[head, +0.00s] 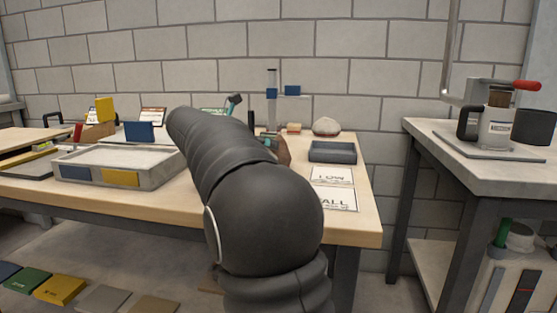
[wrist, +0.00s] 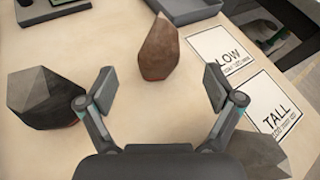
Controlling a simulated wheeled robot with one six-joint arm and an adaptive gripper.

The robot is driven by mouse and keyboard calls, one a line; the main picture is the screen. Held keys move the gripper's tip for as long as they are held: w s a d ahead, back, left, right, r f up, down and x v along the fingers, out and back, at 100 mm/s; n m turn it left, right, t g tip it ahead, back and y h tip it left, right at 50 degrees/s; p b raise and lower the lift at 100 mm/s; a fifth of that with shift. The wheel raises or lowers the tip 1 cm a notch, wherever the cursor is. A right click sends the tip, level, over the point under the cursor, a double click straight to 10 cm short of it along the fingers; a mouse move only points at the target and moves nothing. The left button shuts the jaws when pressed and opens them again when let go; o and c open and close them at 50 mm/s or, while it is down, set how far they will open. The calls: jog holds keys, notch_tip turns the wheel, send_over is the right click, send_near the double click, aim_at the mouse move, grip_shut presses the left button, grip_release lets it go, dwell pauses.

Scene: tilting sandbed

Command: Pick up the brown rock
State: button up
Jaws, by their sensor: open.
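The brown rock (wrist: 159,50) stands on the wooden table in the wrist view, tall and pointed, with a reddish edge at its base. My gripper (wrist: 158,92) is open and empty. The rock is just beyond the fingertips, roughly centred between them, and neither finger appears to touch it. In the head view my dark arm hides most of the gripper, and only a sliver of the brown rock (head: 284,151) shows beside it.
A faceted grey rock (wrist: 45,102) sits left of my gripper, and another (wrist: 252,155) lies at lower right. LOW (wrist: 224,56) and TALL (wrist: 270,110) cards lie to the right. A dark tray (head: 333,152) is behind. The sandbed (head: 164,176) stands left of my arm.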

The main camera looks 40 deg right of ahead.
aim_at(280, 157)
jog(key=f, duration=0.1)
jog(key=d+f, duration=0.1)
jog(key=shift+f, duration=0.3)
jog(key=shift+b+x, duration=0.6)
jog(key=shift+x, duration=2.65)
